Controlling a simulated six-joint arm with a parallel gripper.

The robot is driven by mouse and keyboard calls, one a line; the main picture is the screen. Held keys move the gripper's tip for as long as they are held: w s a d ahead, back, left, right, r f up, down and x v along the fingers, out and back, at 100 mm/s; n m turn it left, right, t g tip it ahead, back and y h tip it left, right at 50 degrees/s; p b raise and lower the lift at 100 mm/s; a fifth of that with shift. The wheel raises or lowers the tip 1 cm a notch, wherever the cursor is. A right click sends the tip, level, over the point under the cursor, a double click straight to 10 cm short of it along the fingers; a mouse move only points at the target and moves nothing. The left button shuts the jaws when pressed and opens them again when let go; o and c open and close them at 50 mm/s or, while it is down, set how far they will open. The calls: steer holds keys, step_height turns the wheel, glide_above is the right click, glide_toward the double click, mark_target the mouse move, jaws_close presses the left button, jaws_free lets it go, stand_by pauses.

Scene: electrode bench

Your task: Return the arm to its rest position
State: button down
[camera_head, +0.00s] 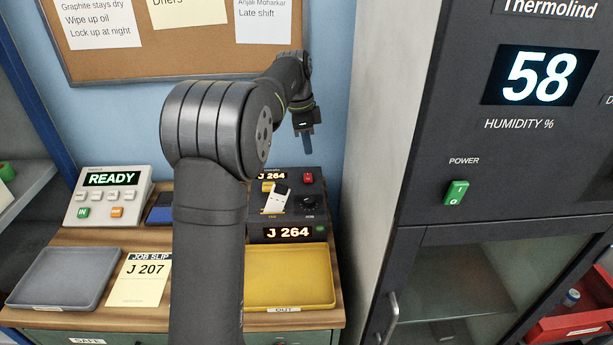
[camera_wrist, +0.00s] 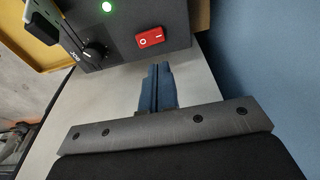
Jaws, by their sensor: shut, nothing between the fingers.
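My gripper (camera_head: 308,146) hangs fingers-down at the back right of the bench, in front of the blue wall and above the rear of a black device (camera_head: 287,220). In the wrist view its blue fingers (camera_wrist: 157,72) are closed together with nothing between them. They point at the pale surface beside the black device (camera_wrist: 125,20), apart from its red switch (camera_wrist: 151,37). My arm rises from the bottom middle of the head view and bends over to the right, hiding part of the bench.
The device shows J 264 and carries a white slip or part (camera_head: 279,197). A yellow tray (camera_head: 290,278), grey tray (camera_head: 62,278), job slip J 207 (camera_head: 140,280) and READY panel (camera_head: 108,196) stand on the bench. A tall dark cabinet (camera_head: 500,150) stands close on the right.

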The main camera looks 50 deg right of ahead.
mark_target(309, 174)
steer(key=shift+f, duration=0.1)
step_height(309, 174, down, 7)
stand_by(0.5)
steer(key=shift+r, duration=4.4)
steer(key=s+a+f+n, duration=0.1)
steer(key=a+n, duration=0.6)
steer(key=n, duration=0.2)
steer(key=shift+a+n+t, duration=0.2)
steer(key=shift+n+t, duration=0.2)
